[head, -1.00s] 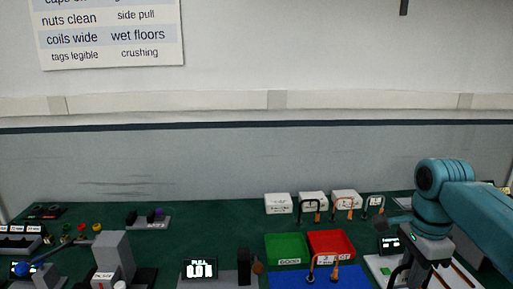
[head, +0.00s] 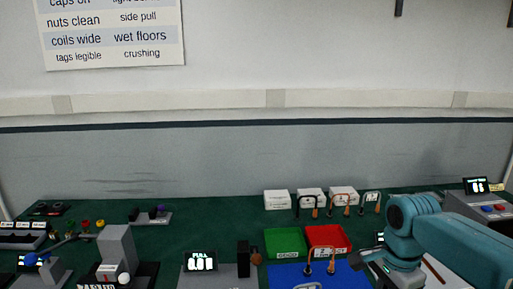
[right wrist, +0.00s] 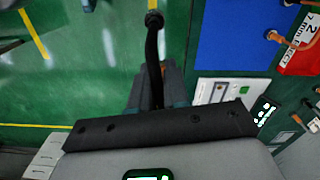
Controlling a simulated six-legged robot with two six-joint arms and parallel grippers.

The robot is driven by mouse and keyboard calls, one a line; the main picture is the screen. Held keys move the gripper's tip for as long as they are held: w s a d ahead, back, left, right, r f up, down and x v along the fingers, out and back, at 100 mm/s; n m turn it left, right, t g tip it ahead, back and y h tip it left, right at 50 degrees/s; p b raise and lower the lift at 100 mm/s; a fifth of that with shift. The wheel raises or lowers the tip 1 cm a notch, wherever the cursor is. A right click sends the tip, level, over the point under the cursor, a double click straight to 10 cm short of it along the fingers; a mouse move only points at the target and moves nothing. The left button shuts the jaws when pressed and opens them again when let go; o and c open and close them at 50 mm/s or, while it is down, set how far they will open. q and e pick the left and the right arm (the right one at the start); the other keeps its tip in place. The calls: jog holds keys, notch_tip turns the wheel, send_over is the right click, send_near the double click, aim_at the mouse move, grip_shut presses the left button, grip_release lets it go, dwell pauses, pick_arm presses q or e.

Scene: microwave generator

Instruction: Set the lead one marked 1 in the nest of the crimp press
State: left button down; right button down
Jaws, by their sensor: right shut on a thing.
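My right gripper (head: 376,268) is at the lower right of the head view, right of the blue mat. In the right wrist view it is shut on a black lead (right wrist: 153,55), which sticks out beyond the fingers with a round dark end. No number shows on this lead. A tall grey block on a dark base (head: 118,248), at the lower left of the head view, looks like the crimp press. Its nest cannot be made out, and my right gripper is far to its right. My left gripper is not in view.
A green bin (head: 284,241) and a red bin (head: 345,236) stand behind the blue mat (head: 345,281). An orange lead (head: 322,248) arches near them. White blocks (head: 277,199) and several leads stand behind. The pull tester (head: 201,262) lies between press and mat.

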jog(key=s+a+f+n, duration=0.1)
jog(key=a+f+n, duration=0.2)
jog(key=f+n, duration=0.4)
jog(key=s+a+f+n, duration=0.1)
jog(key=a+f+n, duration=0.3)
jog(key=f+n, duration=0.2)
jog(key=shift+f+n, duration=0.4)
jog(key=shift+n, duration=0.6)
